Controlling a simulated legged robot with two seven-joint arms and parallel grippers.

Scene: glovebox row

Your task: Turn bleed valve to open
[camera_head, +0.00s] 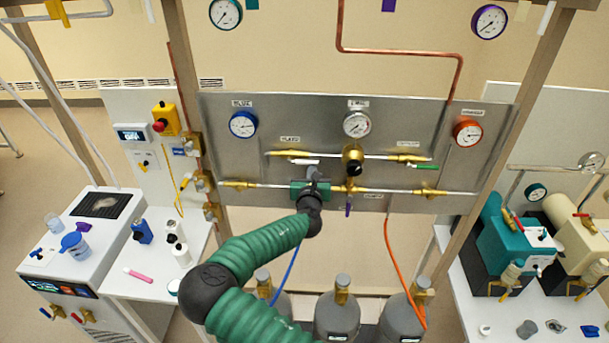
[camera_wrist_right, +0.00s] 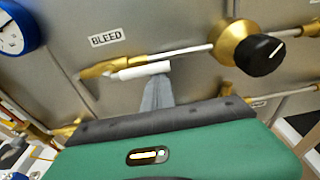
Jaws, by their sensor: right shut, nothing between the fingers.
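The bleed valve has a brass body (camera_wrist_right: 103,68) and a white lever handle (camera_wrist_right: 145,71), under a "BLEED" label (camera_wrist_right: 107,37) in the right wrist view. In the head view its white handle (camera_head: 305,162) is on the upper pipe at the panel's left half. The handle lies nearly parallel to the pipe. My right gripper (camera_head: 313,172) is just below the handle, fingers pointing at it. In the wrist view its grey fingers (camera_wrist_right: 157,92) are together and empty, tips at the handle's lower edge. I cannot tell whether they touch it. My left gripper is out of view.
A black knob (camera_wrist_right: 261,55) on a brass body is right of the bleed valve. A green-handled valve (camera_head: 424,167) is farther right. Gauges, including a blue one (camera_head: 243,124), are above. A lower pipe (camera_head: 440,193) crosses the panel. Grey gas cylinders (camera_head: 337,318) stand below.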

